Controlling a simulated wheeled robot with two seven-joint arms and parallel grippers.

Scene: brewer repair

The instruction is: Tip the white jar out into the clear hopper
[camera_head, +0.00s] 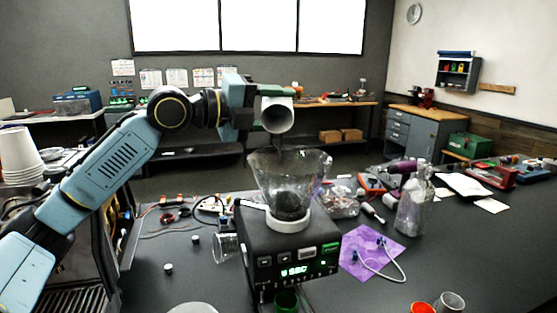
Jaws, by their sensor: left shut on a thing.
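My left gripper (272,92) is shut on the white jar (277,116), above the machine. The jar is tilted well over, with its dark open mouth facing down and toward me. The clear hopper (268,177) stands on top of the black brewer machine (290,243), in a white ring, directly below the jar and apart from it. Dark material (291,205) lies in the bottom of the hopper. A few dark specks show between the jar's mouth and the hopper. My right gripper is not in view.
A glass bottle (413,205) and a purple mat (371,252) with a cable are right of the machine. A clear jar (226,247) lies left of it. Stacked white cups (19,155) stand far left. Small parts and tools clutter the dark table.

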